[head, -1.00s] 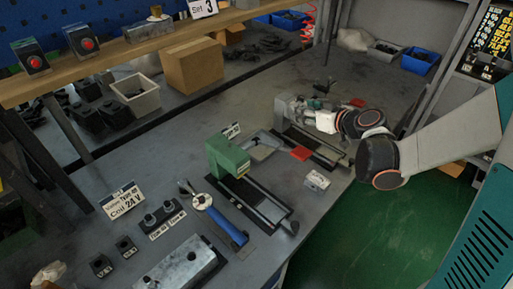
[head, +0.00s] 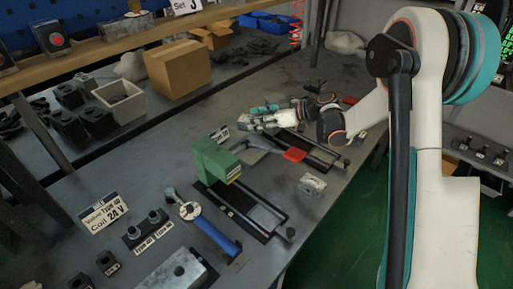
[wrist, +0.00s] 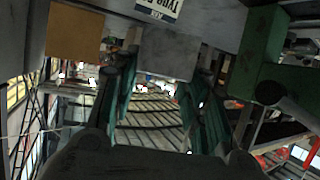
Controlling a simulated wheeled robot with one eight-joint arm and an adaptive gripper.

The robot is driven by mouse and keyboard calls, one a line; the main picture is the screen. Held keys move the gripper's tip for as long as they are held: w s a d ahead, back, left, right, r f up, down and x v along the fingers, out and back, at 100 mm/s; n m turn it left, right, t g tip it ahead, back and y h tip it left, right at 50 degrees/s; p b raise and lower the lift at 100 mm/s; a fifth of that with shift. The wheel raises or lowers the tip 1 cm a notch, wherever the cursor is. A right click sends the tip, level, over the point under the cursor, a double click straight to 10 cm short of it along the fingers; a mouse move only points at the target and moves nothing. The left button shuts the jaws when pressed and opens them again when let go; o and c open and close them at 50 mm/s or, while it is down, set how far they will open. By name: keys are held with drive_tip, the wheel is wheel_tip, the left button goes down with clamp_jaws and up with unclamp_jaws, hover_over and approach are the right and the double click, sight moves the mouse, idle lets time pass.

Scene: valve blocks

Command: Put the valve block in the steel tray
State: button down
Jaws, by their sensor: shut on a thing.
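My gripper (head: 262,116) is over the far part of the bench in the head view, its teal fingers pointing left. In the wrist view my gripper (wrist: 160,72) has its two fingers on either side of a plain grey block (wrist: 168,52), apparently the valve block, and is shut on it. The block is hard to make out in the head view. A shallow grey tray (head: 262,145), apparently the steel tray, lies on the bench just below and near my gripper. Its inside is too small to read.
A green vise (head: 214,160) with a dark rail stands left of centre; it also shows in the wrist view (wrist: 258,45).

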wheel_tip(320, 180, down, 11)
drive_tip(key=b, duration=0.3)
drive_tip(key=shift+b, duration=0.3)
drive_tip(key=shift+f, duration=0.15)
drive_tip(key=c, duration=0.9)
unclamp_jaws()
drive_tip(key=shift+c, duration=0.2)
drive_tip(key=shift+d, duration=0.1)
drive_tip(key=p+v, duration=0.4)
drive_tip(key=v, duration=0.8)
